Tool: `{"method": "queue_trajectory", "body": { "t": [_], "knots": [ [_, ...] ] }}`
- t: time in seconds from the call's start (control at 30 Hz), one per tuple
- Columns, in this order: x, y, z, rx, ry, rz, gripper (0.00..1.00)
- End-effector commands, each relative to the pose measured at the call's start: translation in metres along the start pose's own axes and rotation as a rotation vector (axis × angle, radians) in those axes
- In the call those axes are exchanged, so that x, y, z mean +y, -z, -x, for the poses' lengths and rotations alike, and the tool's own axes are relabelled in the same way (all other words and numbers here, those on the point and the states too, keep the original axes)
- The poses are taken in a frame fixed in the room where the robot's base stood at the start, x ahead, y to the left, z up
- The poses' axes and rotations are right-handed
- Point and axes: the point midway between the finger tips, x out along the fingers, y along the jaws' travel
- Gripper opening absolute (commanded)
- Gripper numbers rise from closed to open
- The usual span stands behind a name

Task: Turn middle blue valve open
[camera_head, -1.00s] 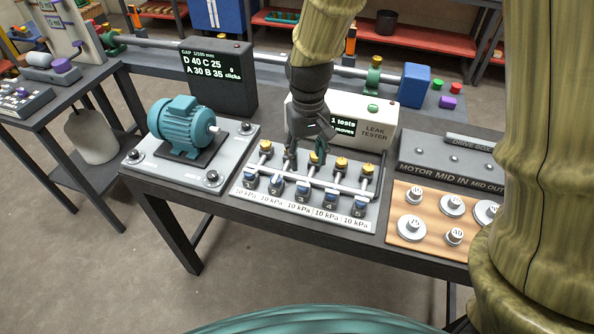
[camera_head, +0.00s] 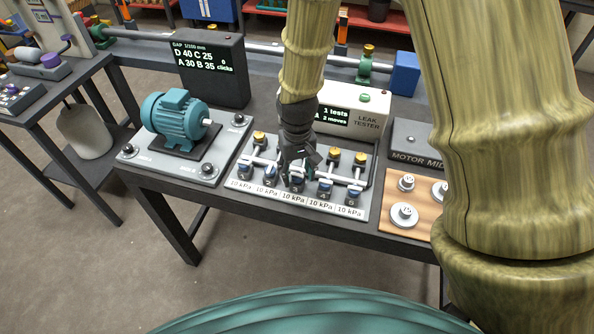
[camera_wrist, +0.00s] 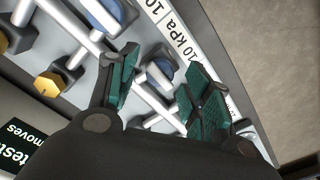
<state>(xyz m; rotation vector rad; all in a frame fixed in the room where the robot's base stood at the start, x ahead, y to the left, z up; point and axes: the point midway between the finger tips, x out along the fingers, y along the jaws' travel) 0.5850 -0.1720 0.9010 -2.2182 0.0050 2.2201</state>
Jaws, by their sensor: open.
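A row of blue valves stands along the front of a grey manifold panel (camera_head: 228,178), each above a white 10 kPa label. My gripper (camera_head: 297,178) is down over the middle of that row and mostly hides the middle blue valve in the head view. In the wrist view my gripper (camera_wrist: 163,88) is open, its two green-padded fingers spread apart. A blue valve (camera_wrist: 160,66) shows in the gap between the fingers; another blue piece is partly covered by the right finger. I cannot tell whether either finger touches a valve.
Yellow-capped valves (camera_head: 333,154) stand behind the blue row, joined by white pipes. The leak tester (camera_head: 368,122) is close behind. A teal motor (camera_head: 175,118) is at left. A board with numbered round weights (camera_head: 404,214) is at right. Bare floor lies in front of the table.

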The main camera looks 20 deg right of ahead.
Motion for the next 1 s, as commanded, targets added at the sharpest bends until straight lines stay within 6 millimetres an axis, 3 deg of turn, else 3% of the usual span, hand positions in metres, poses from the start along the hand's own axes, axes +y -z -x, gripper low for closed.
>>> {"method": "queue_trajectory", "body": {
  "t": [0.4,0.43,0.7,1.0],
  "knots": [
    [0.0003,0.0001,-0.0052,0.001,0.0,0.0,0.49],
    [0.0003,0.0001,-0.0052,0.001,0.0,0.0,0.48],
    [0.0003,0.0,-0.0051,0.001,0.0,0.0,0.03],
    [0.0005,-0.0001,-0.0044,0.0,0.0,-0.03,0.03]
  ]
}}
